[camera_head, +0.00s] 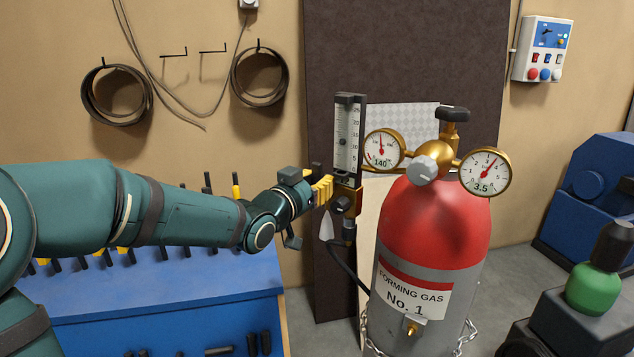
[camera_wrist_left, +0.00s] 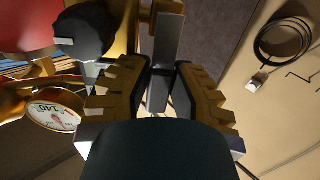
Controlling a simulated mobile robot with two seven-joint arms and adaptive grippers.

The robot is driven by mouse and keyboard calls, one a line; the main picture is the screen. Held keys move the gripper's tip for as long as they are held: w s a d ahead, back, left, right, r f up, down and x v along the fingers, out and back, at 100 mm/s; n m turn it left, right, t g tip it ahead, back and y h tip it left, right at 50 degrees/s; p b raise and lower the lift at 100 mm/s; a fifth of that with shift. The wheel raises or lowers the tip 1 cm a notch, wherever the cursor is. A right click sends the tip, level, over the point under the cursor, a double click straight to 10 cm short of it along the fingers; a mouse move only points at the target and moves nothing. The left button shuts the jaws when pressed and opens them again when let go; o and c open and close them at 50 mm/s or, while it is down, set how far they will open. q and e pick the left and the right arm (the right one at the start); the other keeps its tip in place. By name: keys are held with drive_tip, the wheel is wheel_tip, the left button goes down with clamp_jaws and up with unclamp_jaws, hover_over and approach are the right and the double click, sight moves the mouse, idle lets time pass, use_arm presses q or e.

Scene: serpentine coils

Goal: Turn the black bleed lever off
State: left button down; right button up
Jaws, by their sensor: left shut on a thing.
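The black bleed lever (camera_wrist_left: 158,92) shows in the left wrist view as a dark bar between the yellow finger pads. In the head view my gripper hides most or all of it. My left gripper (camera_head: 322,189) reaches in from the left to the brass block (camera_head: 352,196) under the upright flow meter (camera_head: 348,135). It also shows in the left wrist view (camera_wrist_left: 170,98), its fingers closed around the lever. A black round knob (camera_head: 342,204) sits on the block, beside the fingers. My right gripper is not in view.
A red and grey gas cylinder (camera_head: 430,240) stands right of the block, with two gauges, 140 (camera_head: 384,149) and 3.5 (camera_head: 485,172). A black hose (camera_head: 345,262) hangs below the block. A blue tool bench (camera_head: 150,295) lies below my left arm.

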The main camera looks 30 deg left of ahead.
use_arm(q)
drive_tip(key=shift+w+a, duration=0.1)
drive_tip(key=shift+a, duration=0.05)
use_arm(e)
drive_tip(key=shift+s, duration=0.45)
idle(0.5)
